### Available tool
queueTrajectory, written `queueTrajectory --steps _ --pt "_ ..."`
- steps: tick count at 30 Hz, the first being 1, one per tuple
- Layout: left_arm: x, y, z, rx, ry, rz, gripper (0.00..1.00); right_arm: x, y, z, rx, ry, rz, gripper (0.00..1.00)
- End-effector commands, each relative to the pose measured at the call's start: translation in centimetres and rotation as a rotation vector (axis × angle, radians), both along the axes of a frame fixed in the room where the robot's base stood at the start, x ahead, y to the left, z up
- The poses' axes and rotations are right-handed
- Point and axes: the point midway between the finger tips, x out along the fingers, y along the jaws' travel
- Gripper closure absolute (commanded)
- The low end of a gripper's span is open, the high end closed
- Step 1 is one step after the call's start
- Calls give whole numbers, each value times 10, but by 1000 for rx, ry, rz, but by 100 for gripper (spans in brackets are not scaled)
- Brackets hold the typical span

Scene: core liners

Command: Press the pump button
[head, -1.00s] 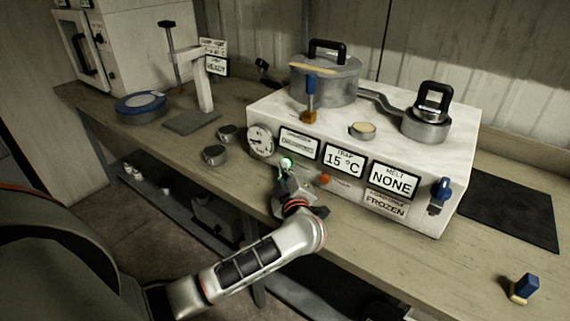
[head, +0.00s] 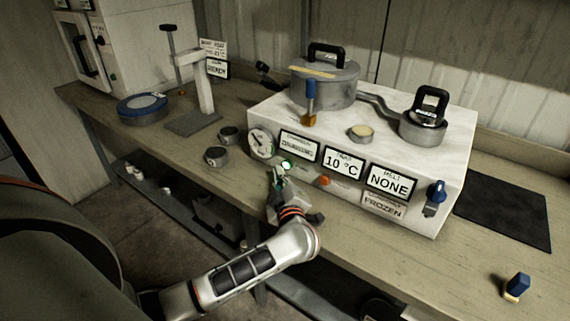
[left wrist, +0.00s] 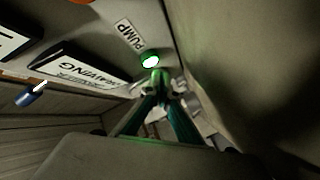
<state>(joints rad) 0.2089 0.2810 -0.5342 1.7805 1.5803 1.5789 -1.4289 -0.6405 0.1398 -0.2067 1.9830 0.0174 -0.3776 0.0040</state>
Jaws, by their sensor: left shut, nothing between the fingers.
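The pump button (head: 287,164) glows green on the front of the white box (head: 459,137), right of the round gauge. In the left wrist view the lit button (left wrist: 150,61) sits beside a PUMP label (left wrist: 130,36). My left gripper (head: 279,176) is shut and empty, its tips just below and left of the button. In the left wrist view the closed fingertips (left wrist: 160,77) are very near the button; I cannot tell whether they touch it. My right gripper is out of view.
The box front has a round gauge (head: 261,144), a TRAP display (head: 343,162) reading 10 °C, a MELT display (head: 391,181) reading NONE and an orange button (head: 324,180). A lidded pot (head: 325,83) stands on top. Two small dark cups sit left of the box.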

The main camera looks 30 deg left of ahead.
Motion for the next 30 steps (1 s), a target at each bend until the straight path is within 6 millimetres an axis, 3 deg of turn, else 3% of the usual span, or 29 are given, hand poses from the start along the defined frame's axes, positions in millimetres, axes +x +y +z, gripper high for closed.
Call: queueTrajectory --steps 3,15,30 --pt "-12 1 3 2 1 0 100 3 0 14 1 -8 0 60" --pt "-43 3 2 1 2 -1 100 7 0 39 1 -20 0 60" --pt "-44 3 0 1 1 0 100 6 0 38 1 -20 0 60"
